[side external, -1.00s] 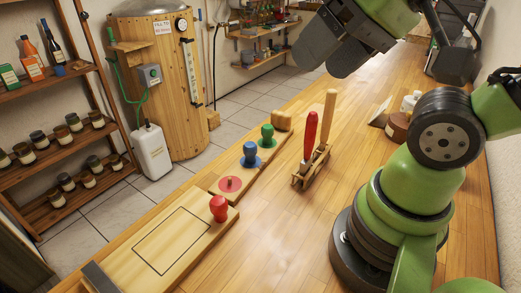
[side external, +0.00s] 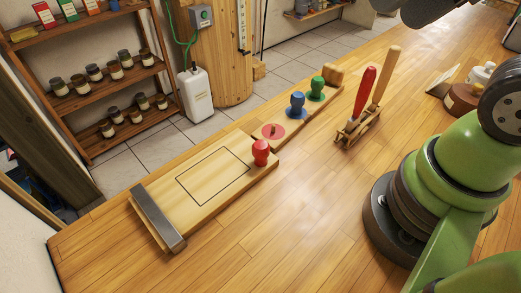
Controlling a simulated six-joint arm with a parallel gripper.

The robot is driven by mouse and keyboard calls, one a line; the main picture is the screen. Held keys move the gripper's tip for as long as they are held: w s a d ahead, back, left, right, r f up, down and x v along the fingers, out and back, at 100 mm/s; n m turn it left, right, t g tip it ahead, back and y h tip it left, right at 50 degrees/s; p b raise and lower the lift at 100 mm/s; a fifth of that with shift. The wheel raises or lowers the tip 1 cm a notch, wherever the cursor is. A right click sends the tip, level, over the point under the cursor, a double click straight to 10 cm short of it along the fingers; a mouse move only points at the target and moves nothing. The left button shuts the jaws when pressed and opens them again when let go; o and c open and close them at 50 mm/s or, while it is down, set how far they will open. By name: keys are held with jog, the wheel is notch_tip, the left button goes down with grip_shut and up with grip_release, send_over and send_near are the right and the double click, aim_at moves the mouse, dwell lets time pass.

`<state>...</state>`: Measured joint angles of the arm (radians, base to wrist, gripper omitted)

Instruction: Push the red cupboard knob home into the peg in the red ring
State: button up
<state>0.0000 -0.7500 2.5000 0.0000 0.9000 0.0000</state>
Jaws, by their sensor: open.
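The red cupboard knob (side external: 261,152) stands upright on the far right corner of a pale wooden board (side external: 205,207). The red ring (side external: 266,134) lies flat on a narrower wooden strip (side external: 285,128) just behind it, with a short peg (side external: 272,128) standing in its middle. The knob is apart from the ring, and nothing sits on that peg. My gripper (side external: 428,12) shows only in part at the top edge, high above the table and well to the right of the knob. It is open, with nothing seen in it.
A blue knob (side external: 297,104) and a green knob (side external: 317,88) stand farther along the strip, before a wooden block (side external: 333,73). A rack (side external: 355,132) holds a red-handled tool (side external: 366,90) and a wooden-handled one (side external: 386,75). A metal bar (side external: 158,218) crosses the board's left end.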

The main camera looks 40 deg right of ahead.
jog(key=g+h, duration=0.2)
jog(key=g, duration=0.5)
send_over(261, 144)
jog(key=d, duration=0.1)
notch_tip(261, 144, down, 16)
jog(key=shift+d+f, duration=0.1)
jog(key=shift+f, duration=0.15)
jog(key=f, duration=0.5)
jog(key=shift+w+a+f, duration=0.1)
jog(key=shift+a+f, duration=0.1)
jog(key=shift+f, duration=0.05)
jog(key=f, duration=0.3)
jog(key=a+f, duration=0.1)
jog(key=f, duration=0.1)
jog(key=shift+f, duration=0.3)
jog(key=shift+c, duration=0.2)
jog(key=c, duration=0.9)
